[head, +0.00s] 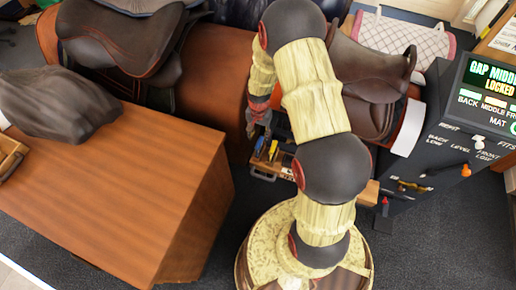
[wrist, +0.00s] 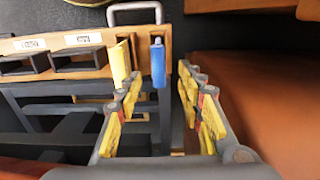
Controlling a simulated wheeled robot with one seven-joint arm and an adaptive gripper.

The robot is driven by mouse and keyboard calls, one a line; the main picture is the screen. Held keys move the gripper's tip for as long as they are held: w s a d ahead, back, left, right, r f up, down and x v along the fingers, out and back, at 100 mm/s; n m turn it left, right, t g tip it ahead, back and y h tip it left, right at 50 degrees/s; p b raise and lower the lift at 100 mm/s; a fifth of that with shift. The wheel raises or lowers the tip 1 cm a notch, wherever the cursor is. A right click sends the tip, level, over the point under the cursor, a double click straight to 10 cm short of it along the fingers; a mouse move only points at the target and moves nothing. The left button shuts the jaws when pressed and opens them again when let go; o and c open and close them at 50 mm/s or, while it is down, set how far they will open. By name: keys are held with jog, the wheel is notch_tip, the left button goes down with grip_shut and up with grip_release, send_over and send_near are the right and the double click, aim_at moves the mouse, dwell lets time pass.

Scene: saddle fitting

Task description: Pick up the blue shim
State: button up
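The blue shim (wrist: 158,63) stands upright in a wooden rack (wrist: 85,62) in the wrist view, beside a yellow shim (wrist: 120,63). My gripper (wrist: 160,76) is open and empty, its two yellow-padded fingers apart. In the wrist view the blue shim appears between the fingertips, with the yellow shim just past the left finger. Whether the fingers are level with the shim is unclear. In the head view my gripper (head: 252,126) hangs over the rack area, where small blue and yellow pieces show; my arm hides part of it.
Labelled dark slots (wrist: 78,58) and a grey handle (wrist: 135,12) belong to the rack. Saddles (head: 125,40) stand behind. A wooden desk (head: 110,190) fills the left. A black console (head: 440,140) at right reads "GAP MIDDLE LOCKED".

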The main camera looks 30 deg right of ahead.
aim_at(259, 142)
notch_tip(259, 142, down, 6)
jog(key=b, duration=0.2)
jog(key=shift+b, duration=0.35)
jog(key=shift+s, duration=0.1)
jog(key=shift+c, duration=1.3)
grip_shut()
